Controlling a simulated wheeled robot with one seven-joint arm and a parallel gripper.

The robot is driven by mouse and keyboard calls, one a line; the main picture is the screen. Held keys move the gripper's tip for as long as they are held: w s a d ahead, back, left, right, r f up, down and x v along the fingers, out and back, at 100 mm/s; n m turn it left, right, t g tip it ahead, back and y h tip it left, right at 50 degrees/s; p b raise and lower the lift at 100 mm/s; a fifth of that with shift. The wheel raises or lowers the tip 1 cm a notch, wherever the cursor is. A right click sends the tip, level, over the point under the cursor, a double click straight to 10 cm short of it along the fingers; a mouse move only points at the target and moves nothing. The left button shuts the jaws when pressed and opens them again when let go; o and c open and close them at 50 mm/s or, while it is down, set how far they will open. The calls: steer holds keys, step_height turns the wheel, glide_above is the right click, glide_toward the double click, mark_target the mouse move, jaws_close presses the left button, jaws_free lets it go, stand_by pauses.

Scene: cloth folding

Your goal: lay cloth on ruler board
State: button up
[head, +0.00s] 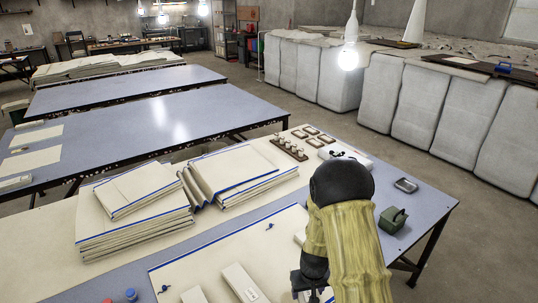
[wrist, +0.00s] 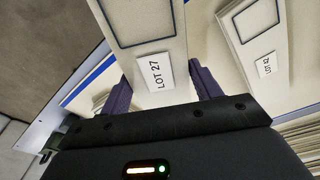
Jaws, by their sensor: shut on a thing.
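In the head view my gripper (head: 310,288) is low at the bottom, partly hidden by my arm. Two pale strips (head: 240,283) lie left of it on a wide cream sheet with a blue edge (head: 215,252). I cannot tell which surface is the ruler board.
Stacks of cream cloth with blue edges (head: 135,215) stand behind the sheet on the left. A peg block (head: 288,149) and small frames sit at the back. A green box (head: 393,219) and a small dark tray (head: 405,185) are at the right, with bare table around them.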

mark_target(318, 295)
steer(key=d, duration=0.1)
steer(key=m+p, duration=0.1)
steer(key=d, duration=0.1)
steer(key=shift+s+d+f+p, duration=0.3)
steer(key=shift+f+p, duration=0.05)
steer(key=shift+p, duration=0.05)
steer(key=shift+s+d+f+m, duration=0.15)
steer(key=shift+d+f+m, duration=0.25)
steer(key=shift+m, duration=0.1)
steer(key=shift+r, duration=0.1)
step_height(318, 295, up, 17)
steer(key=p, duration=1.7)
steer(key=shift+a, duration=0.1)
